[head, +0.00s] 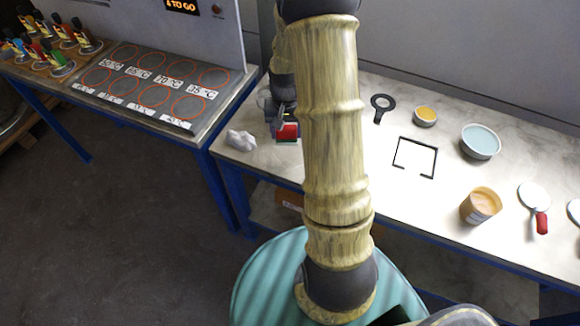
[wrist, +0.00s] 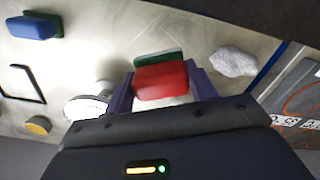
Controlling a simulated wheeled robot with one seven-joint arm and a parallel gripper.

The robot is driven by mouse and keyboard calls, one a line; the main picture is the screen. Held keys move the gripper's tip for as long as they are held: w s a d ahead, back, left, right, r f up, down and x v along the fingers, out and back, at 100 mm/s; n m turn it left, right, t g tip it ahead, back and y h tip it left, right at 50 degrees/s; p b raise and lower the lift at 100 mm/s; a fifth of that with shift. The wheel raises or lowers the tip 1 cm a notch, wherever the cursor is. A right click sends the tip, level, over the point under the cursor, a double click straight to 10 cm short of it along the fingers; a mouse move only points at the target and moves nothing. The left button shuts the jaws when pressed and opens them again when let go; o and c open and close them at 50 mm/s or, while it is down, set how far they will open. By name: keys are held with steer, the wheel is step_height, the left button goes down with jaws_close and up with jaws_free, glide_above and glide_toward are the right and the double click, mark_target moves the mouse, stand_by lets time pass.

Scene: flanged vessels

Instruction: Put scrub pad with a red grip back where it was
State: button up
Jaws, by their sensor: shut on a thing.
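The scrub pad with a red grip (wrist: 160,80) has a red block on a green pad. It sits between the two purple fingers of my gripper (wrist: 162,86), which is shut on the red grip. In the head view the scrub pad (head: 288,132) shows at the left part of the table, just left of my arm, with my gripper (head: 281,116) at it. I cannot tell whether the green pad touches the table. A black square outline (head: 436,163) on the table to the right is empty.
A white crumpled lump (head: 241,140) lies left of the pad. A blue block (wrist: 35,27) shows in the wrist view.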

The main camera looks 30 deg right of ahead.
mark_target(290, 143)
steer(key=shift+s+d+r+m, duration=0.15)
steer(key=shift+s+d+m, duration=0.15)
steer(key=shift+s+d, duration=0.1)
steer(key=shift+w+f+p, duration=0.1)
steer(key=shift+f+p, duration=0.5)
steer(key=shift+f, duration=2.35)
steer(key=shift+f+p, duration=0.45)
steer(key=shift+f, duration=1.6)
